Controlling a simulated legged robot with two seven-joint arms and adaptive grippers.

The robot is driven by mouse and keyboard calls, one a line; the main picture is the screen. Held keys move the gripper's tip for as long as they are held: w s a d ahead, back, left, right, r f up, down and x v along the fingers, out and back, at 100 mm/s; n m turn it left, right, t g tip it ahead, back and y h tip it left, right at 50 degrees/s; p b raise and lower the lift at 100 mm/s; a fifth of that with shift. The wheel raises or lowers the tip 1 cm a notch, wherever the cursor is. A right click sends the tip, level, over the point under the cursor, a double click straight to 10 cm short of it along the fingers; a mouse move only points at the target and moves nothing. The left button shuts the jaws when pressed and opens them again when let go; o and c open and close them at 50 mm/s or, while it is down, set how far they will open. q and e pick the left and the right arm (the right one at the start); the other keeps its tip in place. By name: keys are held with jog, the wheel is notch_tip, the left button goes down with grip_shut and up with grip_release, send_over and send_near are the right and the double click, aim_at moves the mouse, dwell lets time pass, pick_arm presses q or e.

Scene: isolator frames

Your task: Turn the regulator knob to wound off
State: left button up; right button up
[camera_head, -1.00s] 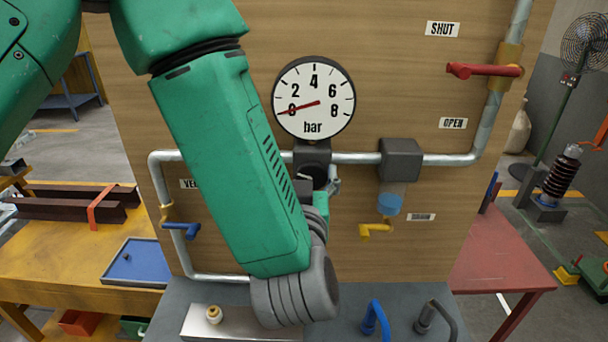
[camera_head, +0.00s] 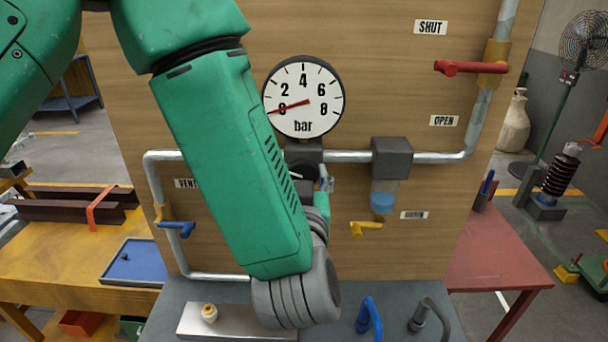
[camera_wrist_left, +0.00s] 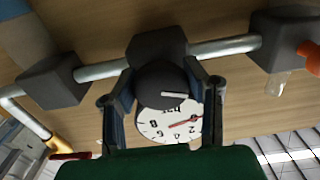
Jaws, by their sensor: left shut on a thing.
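The regulator knob (camera_wrist_left: 162,88) is a dark round cap with a white mark line, under a dark block (camera_wrist_left: 157,48) on the pipe. In the left wrist view my left gripper (camera_wrist_left: 162,95) has one finger on each side of the knob and is shut on it. In the head view the knob (camera_head: 302,173) is partly covered by my left arm, and the gripper (camera_head: 320,185) shows only in part. The pressure gauge (camera_head: 303,97) above it has its red needle by 0 bar. My right gripper is not in view.
A red lever (camera_head: 470,68) lies level between SHUT and OPEN labels. A second dark block (camera_head: 391,157) has a blue-bottomed bowl (camera_head: 382,202). A yellow lever (camera_head: 366,228) and a blue lever (camera_head: 176,228) flank my arm. Blue and grey hooked parts stand on the bench below.

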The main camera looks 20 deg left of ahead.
pick_arm(q)
jog(key=shift+n, duration=0.4)
jog(key=n+b, duration=0.3)
jog(key=shift+f, duration=0.15)
jog(key=n+b, duration=0.4)
jog(key=n, duration=0.1)
jog(key=shift+d, duration=0.1)
jog(key=n+b, duration=1)
jog(key=b, duration=0.1)
jog(key=shift+f+b, duration=0.1)
jog(key=shift+b, duration=0.2)
jog(key=shift+d+n+b, duration=0.1)
jog(key=shift+n+b, duration=1.3)
jog(key=o, duration=1.2)
jog(key=shift+s+r, duration=0.1)
jog(key=shift+r, duration=0.15)
